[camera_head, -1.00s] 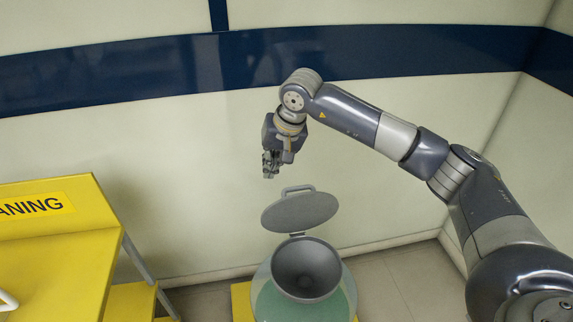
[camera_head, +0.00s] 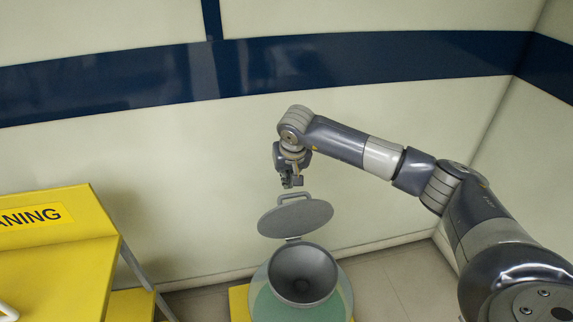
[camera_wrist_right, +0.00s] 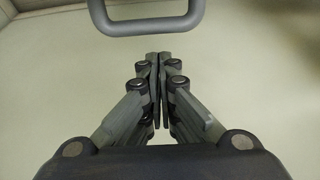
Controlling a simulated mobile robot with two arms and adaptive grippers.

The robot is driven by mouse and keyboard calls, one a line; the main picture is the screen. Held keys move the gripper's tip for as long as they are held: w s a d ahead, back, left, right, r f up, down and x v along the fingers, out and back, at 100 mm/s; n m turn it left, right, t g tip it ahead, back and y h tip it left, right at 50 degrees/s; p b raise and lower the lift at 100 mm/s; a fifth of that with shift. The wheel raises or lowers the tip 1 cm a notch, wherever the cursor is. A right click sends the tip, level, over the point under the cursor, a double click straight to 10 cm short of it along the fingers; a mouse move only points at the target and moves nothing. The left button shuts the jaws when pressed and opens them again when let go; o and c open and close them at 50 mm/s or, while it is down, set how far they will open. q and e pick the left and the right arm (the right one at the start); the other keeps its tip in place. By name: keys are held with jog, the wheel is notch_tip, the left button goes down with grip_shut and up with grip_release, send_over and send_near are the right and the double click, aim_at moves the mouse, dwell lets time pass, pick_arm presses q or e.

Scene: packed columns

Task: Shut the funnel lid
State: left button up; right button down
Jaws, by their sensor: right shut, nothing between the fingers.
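The grey funnel lid (camera_head: 296,218) stands open, tilted up behind the funnel, with a loop handle (camera_head: 293,197) at its top edge. The dark grey funnel (camera_head: 303,274) sits on a round pale green container (camera_head: 268,303). My right gripper (camera_head: 290,184) is shut and empty, pointing down just above the handle. In the right wrist view the shut fingers (camera_wrist_right: 158,60) are close to the handle (camera_wrist_right: 148,26), which lies ahead of them at the top of the picture. My left gripper is not in view.
A yellow cleaning station (camera_head: 60,255) with a lettered sign stands at the left. A yellow base (camera_head: 238,300) shows under the container. A pale wall with a blue band (camera_head: 370,65) is close behind the lid. Floor at the right of the container is free.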

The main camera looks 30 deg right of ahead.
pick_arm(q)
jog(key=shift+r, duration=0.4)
pick_arm(e)
jog(key=shift+s+a, duration=0.2)
jog(key=shift+s, duration=0.65)
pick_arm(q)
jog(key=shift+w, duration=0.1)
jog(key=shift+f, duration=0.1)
pick_arm(e)
jog(key=shift+s, duration=0.15)
